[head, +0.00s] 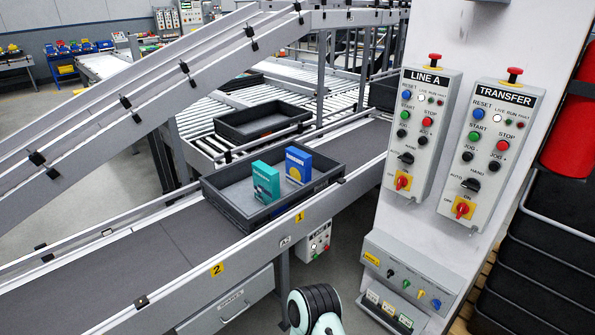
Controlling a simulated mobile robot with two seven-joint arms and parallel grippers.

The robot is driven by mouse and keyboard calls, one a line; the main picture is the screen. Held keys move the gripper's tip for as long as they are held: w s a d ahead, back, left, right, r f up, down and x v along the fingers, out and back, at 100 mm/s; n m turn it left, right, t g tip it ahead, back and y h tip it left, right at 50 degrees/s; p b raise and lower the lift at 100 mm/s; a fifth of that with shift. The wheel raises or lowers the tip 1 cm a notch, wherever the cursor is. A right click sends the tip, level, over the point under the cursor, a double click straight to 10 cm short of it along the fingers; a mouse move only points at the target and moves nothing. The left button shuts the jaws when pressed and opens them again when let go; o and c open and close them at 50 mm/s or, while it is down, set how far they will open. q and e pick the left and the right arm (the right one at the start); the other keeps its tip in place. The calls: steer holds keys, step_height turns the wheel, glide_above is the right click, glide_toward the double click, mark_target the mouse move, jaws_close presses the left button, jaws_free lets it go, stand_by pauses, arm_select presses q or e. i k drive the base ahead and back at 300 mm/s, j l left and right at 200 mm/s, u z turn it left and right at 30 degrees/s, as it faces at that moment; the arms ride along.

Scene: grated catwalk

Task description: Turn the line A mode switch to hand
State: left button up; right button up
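The LINE A control box (423,130) is on the pale column right of centre. Its mode switch (406,158) is a small black knob low on the box, between the AUTO and HAND labels. The knob is too small to tell for sure which label it points to. Below it is a red-and-yellow rotary switch (402,183); above it are blue, green, red and black buttons. A similar TRANSFER box (491,150) stands to its right with its own black knob (470,185). Neither of my grippers is in view; a ribbed black-and-white part of my arm shows at the bottom centre.
A conveyor (120,275) runs left of the column, carrying a grey tray (215,205) with a teal box (266,182) and a blue box (298,165). A lower panel (410,275) juts out beneath the control boxes. Black crates (545,240) stand at right.

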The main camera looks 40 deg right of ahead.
mark_target(407, 157)
steer(key=z, duration=2.3)
